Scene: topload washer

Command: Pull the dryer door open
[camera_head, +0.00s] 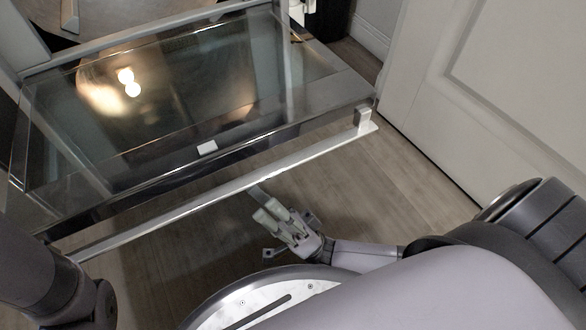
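The door (207,147) is a large dark-framed glass panel at the upper left. It appears tilted outward, away from the silver frame behind it. A long silver bar handle (215,193) runs along its near edge, from lower left to a bracket at the right. My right gripper (262,207) is just below the middle of this bar, with its fingers pointing up and left toward it. I cannot tell whether it touches the bar or how far its fingers are apart. My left arm (45,275) shows at the lower left; its gripper is not visible.
A white panelled door or wall (490,90) stands close on the right. Wooden floor (400,180) is clear between it and the glass door. My base and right arm fill the bottom. Lights reflect in the glass.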

